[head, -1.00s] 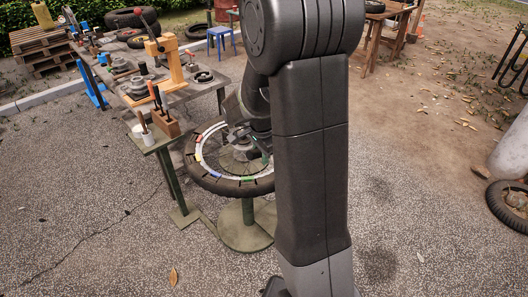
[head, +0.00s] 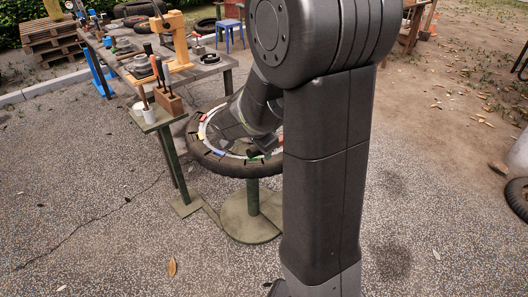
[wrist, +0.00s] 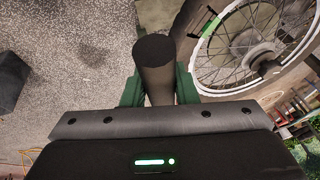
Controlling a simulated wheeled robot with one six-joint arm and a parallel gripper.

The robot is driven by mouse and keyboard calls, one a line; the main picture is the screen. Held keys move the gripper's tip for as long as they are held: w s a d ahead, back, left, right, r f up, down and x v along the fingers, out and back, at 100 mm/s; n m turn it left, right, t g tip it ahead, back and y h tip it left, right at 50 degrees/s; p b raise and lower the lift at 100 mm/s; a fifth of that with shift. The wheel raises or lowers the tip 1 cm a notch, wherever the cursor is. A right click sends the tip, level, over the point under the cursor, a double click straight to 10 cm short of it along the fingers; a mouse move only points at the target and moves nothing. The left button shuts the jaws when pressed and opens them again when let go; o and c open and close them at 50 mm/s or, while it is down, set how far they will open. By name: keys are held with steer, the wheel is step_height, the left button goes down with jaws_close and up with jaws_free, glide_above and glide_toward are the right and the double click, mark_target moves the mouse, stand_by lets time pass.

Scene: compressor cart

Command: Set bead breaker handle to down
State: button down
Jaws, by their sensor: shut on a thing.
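My gripper (wrist: 158,92) is shut on a dark, round-ended handle grip (wrist: 154,62) in the wrist view. Its green fingers press on both sides of the grip, and the grip's end sticks out past them. I take this to be the bead breaker handle; its lever and pivot are hidden, so its angle cannot be told. A spoked wheel with a tyre (wrist: 203,42) lies beside the grip at the upper right. In the head view the wheel's tyre (head: 228,168) rests on a green stand (head: 237,221), and my arm hides the grip and most of the gripper.
A workbench (head: 203,79) with tools stands at the upper left. A small green side table (head: 148,123) holds a tool block (head: 169,102) close to the wheel. A blue stool (head: 230,28) is behind. Paved ground to the left is clear; a loose tyre lies at right.

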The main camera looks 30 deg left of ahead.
mark_target(249, 150)
step_height(249, 150, down, 7)
steer(key=t+b, duration=0.1)
steer(key=b, duration=0.9)
steer(key=shift+s+t+h+b, duration=0.25)
steer(key=shift+t+h+b, duration=0.05)
steer(key=shift+a, duration=0.1)
steer(key=c, duration=1.1)
jaws_free()
steer(key=shift+r, duration=0.1)
steer(key=shift+c, duration=0.2)
steer(key=p+v, duration=0.2)
steer(key=v, duration=1.1)
steer(key=shift+s+r+p, duration=0.2)
steer(key=shift+r+p, duration=0.1)
steer(key=shift+p, duration=0.05)
steer(key=b+x, duration=0.2)
steer(key=x, duration=1.1)
steer(key=shift+w, duration=0.2)
